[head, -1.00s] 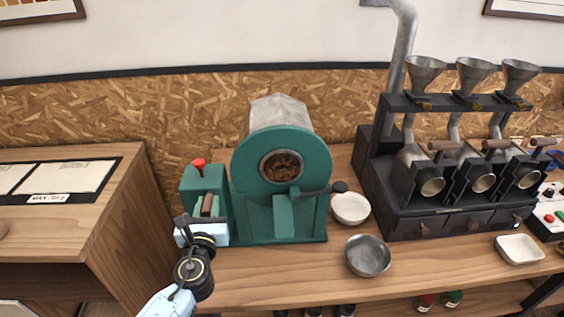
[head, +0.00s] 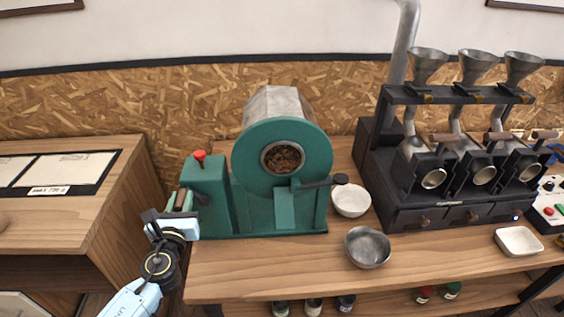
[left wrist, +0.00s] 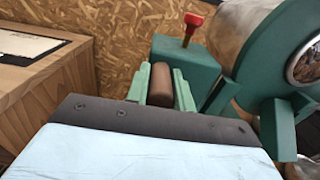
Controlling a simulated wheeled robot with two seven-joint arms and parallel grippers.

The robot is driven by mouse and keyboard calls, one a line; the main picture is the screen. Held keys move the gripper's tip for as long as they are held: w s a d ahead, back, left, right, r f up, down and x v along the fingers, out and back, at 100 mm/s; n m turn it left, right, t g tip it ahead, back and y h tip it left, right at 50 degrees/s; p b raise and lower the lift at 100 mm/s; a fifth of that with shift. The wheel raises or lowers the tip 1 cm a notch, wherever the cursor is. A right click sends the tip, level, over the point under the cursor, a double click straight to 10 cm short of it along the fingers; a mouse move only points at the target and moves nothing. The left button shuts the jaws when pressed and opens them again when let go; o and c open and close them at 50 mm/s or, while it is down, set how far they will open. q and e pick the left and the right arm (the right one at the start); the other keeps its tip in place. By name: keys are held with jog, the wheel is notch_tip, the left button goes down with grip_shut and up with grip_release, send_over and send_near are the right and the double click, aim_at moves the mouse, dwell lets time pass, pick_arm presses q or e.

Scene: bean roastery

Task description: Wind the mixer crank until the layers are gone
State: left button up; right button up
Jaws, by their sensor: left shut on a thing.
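The green mixer (head: 251,190) stands on the wooden bench, with a grey drum (head: 277,104) behind its round front. Dark brown beans (head: 283,157) show in the round window; I cannot make out layers in them. The crank is on the left side of the green box, and its brown wooden handle (left wrist: 161,86) sits between my fingers in the left wrist view. My left gripper (head: 177,202) is shut on that handle, left of the box. The crank arm is mostly hidden. My right gripper is not in view.
A red knob (head: 199,156) tops the green box. A white bowl (head: 351,201) and a metal bowl (head: 368,248) stand right of the mixer. A black sample roaster (head: 447,150) with several funnels is further right. A wooden cabinet (head: 115,190) stands close left of my gripper.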

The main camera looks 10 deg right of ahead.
pick_arm(q)
jog(key=a+f+b, duration=0.1)
jog(key=f+b, duration=0.1)
jog(key=shift+a+f, duration=0.35)
jog(key=shift+a, duration=0.05)
jog(key=f+b, duration=0.2)
jog(key=b, duration=0.1)
jog(key=shift+s+a+f, duration=0.1)
jog(key=shift+a+f, duration=0.15)
jog(key=shift+f, duration=0.15)
jog(key=shift+a+f, duration=0.1)
jog(key=shift+f, duration=0.05)
jog(key=shift+d+f+b, duration=1.4)
jog(key=shift+d, duration=0.2)
jog(key=shift+d+f+b, duration=1.4)
jog(key=shift+d, duration=0.35)
